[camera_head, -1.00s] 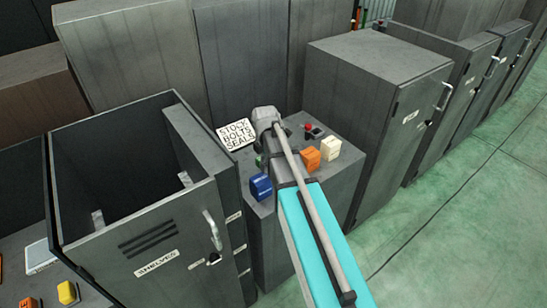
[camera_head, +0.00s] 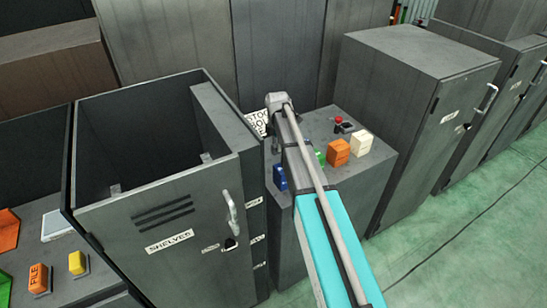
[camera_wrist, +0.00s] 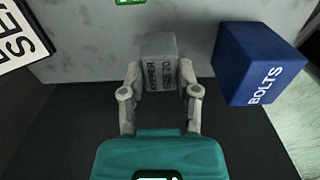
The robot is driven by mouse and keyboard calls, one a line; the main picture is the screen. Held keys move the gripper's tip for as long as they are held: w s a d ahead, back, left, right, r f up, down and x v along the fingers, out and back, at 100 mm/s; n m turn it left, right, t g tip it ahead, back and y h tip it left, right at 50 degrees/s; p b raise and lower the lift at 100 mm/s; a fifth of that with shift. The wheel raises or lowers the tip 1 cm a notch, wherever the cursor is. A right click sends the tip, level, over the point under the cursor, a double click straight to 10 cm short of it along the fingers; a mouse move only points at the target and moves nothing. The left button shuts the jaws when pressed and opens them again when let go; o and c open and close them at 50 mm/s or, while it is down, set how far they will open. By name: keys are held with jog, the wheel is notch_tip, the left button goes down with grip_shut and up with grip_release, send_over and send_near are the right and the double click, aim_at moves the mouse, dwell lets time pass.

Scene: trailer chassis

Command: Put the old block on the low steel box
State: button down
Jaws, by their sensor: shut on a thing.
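My gripper (camera_wrist: 160,94) is shut on a small worn grey block (camera_wrist: 157,62) with dark lettering, held between its two fingers in the wrist view. The low steel box (camera_head: 352,192) stands in the middle of the head view, right of the open-topped cabinet. My arm reaches over it and hides the gripper and grey block there. In the wrist view the grey block shows against the box's pale top (camera_wrist: 85,55), near its edge. I cannot tell whether it touches the top.
A blue block (camera_wrist: 258,65) lettered BOLTS is close right of the held block. Green (camera_head: 320,158), orange (camera_head: 338,152) and white (camera_head: 359,144) blocks stand along the box top. A sign (camera_head: 257,123) and red button (camera_head: 338,121) are also there. The SHELVES cabinet (camera_head: 190,225) rises at left.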

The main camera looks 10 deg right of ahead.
jog(key=shift+w+a+f+b, duration=0.1)
jog(key=shift+w+f+b, duration=0.3)
jog(key=shift+w+f, duration=0.25)
jog(key=shift+f, duration=0.1)
jog(key=shift+w+a+f+b, duration=0.1)
jog(key=shift+w+f+b, duration=0.15)
jog(key=shift+f+b, duration=1.7)
jog(key=shift+b, duration=0.05)
jog(key=shift+f, duration=0.1)
jog(key=shift+c, duration=1.7)
grip_release()
notch_tip(320, 180, up, 12)
jog(key=p, duration=1.2)
